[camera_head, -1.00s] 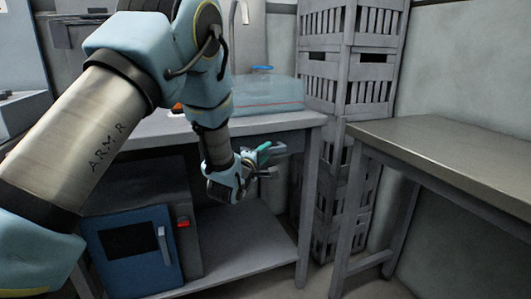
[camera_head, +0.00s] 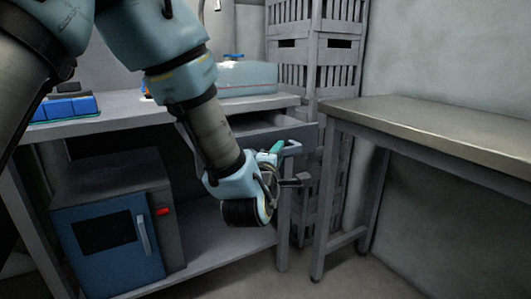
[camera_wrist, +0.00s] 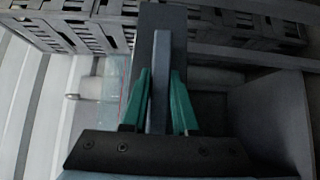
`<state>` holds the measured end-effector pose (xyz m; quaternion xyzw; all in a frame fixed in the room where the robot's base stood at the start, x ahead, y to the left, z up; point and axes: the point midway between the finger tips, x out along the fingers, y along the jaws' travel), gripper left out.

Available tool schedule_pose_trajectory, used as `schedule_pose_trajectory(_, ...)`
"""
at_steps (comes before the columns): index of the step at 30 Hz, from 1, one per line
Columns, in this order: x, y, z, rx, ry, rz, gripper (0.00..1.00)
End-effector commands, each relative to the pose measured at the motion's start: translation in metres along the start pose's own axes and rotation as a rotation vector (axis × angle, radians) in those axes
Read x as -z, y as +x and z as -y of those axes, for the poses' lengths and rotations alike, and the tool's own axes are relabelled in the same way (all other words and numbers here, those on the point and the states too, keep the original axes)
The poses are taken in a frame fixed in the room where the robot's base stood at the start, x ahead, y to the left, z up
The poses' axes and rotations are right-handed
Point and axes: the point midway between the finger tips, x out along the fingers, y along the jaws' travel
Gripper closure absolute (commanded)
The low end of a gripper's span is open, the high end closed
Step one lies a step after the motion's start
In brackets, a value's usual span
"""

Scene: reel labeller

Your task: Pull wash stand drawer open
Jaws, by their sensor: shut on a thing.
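The wash stand (camera_head: 170,112) is a grey bench with a lower shelf. Its drawer (camera_head: 255,126) stands partly out under the right end of the top, and its open inside shows. In the wrist view the drawer's inside (camera_wrist: 255,120) lies to the right of the jaws. My gripper (camera_head: 279,147) is at the drawer's front. In the wrist view my green fingers (camera_wrist: 160,100) are on both sides of the grey bar handle (camera_wrist: 161,65), shut on it. My wrist hides part of the drawer in the head view.
A blue-fronted box with a dark window (camera_head: 105,233) stands on the lower shelf. A second table (camera_head: 420,125) is close on the right. Stacked grey crates (camera_head: 315,60) stand behind. A clear tub (camera_head: 245,78) and blue blocks (camera_head: 65,108) are on the wash stand.

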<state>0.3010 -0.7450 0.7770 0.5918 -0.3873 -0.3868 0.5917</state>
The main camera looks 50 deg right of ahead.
Motion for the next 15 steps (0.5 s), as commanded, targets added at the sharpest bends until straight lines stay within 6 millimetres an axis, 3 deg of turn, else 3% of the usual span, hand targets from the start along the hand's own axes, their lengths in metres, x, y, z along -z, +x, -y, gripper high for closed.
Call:
schedule_pose_trajectory(6,-0.0127,-0.0132,0.0016,0.002,0.001,0.0,1.0)
schedule_pose_trajectory(15,-0.0136,-0.0145,0.0008,0.003,0.0,-0.002,1.0)
